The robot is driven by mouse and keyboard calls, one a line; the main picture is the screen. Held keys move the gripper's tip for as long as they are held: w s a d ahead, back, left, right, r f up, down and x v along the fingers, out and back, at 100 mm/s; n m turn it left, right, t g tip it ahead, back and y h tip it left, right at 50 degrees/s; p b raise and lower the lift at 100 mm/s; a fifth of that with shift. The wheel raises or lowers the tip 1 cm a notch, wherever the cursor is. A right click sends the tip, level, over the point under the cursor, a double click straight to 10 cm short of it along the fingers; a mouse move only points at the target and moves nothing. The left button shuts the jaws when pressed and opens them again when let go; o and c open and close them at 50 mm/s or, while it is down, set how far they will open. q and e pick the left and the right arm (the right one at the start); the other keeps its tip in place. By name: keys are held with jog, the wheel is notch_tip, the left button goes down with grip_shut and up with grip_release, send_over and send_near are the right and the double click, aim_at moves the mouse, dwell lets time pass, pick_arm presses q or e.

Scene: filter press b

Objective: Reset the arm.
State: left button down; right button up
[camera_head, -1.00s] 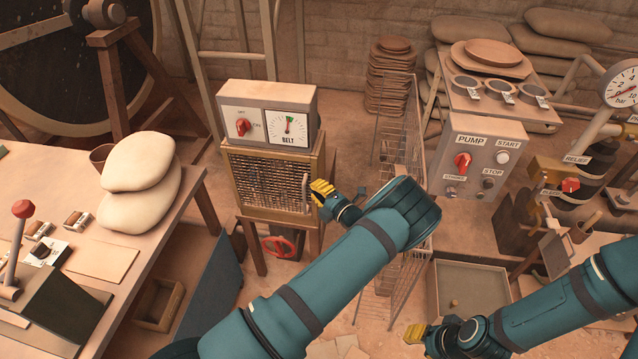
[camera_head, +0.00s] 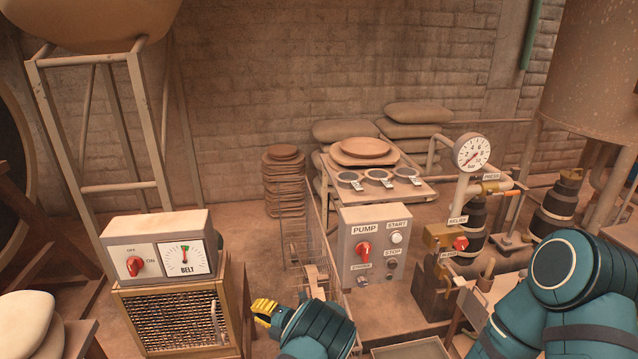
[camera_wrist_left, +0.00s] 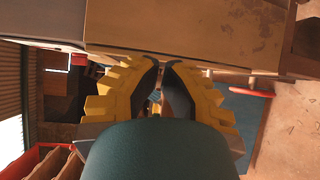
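My left gripper (camera_head: 263,312) has yellow ribbed fingers and sits low in the head view, right of the belt cabinet (camera_head: 240,292). It is apart from the curved handle (camera_head: 217,321) at the mesh front. In the left wrist view the fingertips (camera_wrist_left: 161,62) come together with nothing held between them. My left forearm runs off the bottom edge. My right arm shows at the lower right of the head view, and its gripper is out of view.
The belt box (camera_head: 160,247) tops the cabinet. A wire rack (camera_head: 308,235) stands right of it, near my left gripper. Further right are the pump panel (camera_head: 377,247), the pressure gauge (camera_head: 471,152) and relief pipework. A tray (camera_head: 410,350) lies at the bottom.

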pick_arm(q)
jog(key=s+a+f+n+g+h, duration=0.45)
jog(key=s+f+n+g, duration=0.3)
jog(key=s+f, duration=0.35)
jog(key=s+d+f+n+g+h, duration=0.1)
jog(key=s+d+n+h, duration=0.15)
jog(key=s+n, duration=0.2)
jog(key=s+d+f+n+g+h, duration=0.1)
jog(key=s+d+f+n+h, duration=0.1)
jog(key=s+n+h, duration=0.25)
jog(key=s+d+r+n+t+h, duration=0.2)
jog(key=s+d+r+n+h, duration=0.2)
jog(key=n, duration=0.8)
jog(key=s+d+r+n+t+h, duration=0.2)
jog(key=s+d+r+n+h, duration=0.2)
jog(key=n, duration=0.9)
jog(key=s+d+r, duration=0.2)
jog(key=s+d, duration=0.1)
jog(key=s, duration=0.1)
jog(key=shift+r+t, duration=0.15)
jog(key=shift+t, duration=0.2)
